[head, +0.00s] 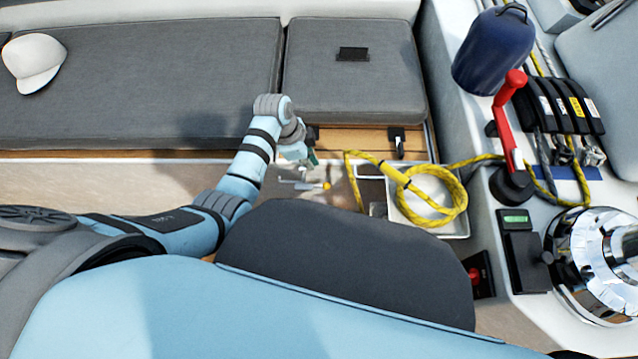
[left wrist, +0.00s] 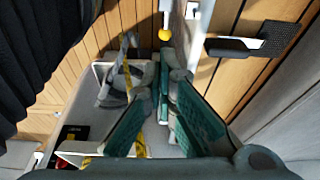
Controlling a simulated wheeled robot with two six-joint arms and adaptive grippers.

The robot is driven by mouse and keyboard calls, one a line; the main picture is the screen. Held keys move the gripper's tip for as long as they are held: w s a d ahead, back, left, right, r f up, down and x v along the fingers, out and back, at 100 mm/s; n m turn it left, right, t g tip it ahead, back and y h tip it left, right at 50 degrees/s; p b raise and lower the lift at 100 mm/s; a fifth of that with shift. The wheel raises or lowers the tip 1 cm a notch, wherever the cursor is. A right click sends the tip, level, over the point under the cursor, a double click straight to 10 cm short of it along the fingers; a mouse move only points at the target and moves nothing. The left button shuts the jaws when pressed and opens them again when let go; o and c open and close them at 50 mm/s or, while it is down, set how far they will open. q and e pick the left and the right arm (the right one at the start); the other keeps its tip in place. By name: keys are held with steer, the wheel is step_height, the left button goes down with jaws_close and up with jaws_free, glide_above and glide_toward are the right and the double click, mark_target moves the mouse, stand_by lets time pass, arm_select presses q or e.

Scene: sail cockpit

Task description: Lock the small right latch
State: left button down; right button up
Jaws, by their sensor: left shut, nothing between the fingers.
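A small black latch (head: 397,138) sits on the wooden front edge of the seat, at the right end. Another dark fitting (head: 313,135) shows on the same edge, partly hidden by my left wrist. My left gripper (head: 312,160) is just in front of this edge, left of the right latch and apart from it. Its green-padded fingers (left wrist: 168,100) are shut with nothing between them. In the left wrist view a black latch (left wrist: 245,47) with a textured plate lies on wood, up and right of the fingers; I cannot tell which latch it is. My right gripper is out of view.
A yellow knob (head: 327,185) on a metal lever is near my left gripper. A white tray (head: 460,222) holds a coiled yellow rope (head: 432,192) to its right.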

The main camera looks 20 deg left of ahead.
arm_select(q)
steer(key=b, duration=0.6)
glide_above(304, 180)
steer(key=s+d, duration=0.1)
steer(key=d, duration=0.5)
step_height(304, 180, down, 10)
step_height(304, 180, down, 3)
steer(key=shift+s+a+r+m+b, duration=0.2)
steer(key=shift+m+b, duration=0.1)
steer(key=shift+b, duration=0.75)
